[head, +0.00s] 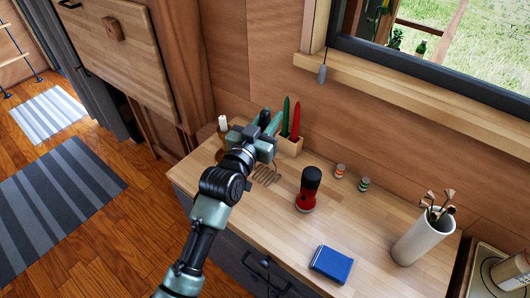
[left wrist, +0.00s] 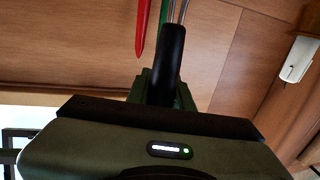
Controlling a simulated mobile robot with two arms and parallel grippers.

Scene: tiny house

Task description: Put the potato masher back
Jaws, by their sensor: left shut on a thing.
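The potato masher shows its black handle (left wrist: 168,55) in the left wrist view and its wavy wire head (head: 267,174) in the head view, low over the counter; I cannot tell whether it touches. My left gripper (head: 268,124) is shut on the handle, with the wire head pointing down. Part of the masher is hidden behind the gripper. A white container (head: 421,238) with several utensils stands at the counter's right end. A wooden holder (head: 291,146) with a green and a red utensil stands just behind the gripper. My right gripper is not in view.
The wooden counter (head: 275,210) also bears a red and black grinder (head: 309,188), two small jars (head: 340,171) and a blue box (head: 331,264). A white-topped item (head: 223,125) stands at the left end. The front middle is clear.

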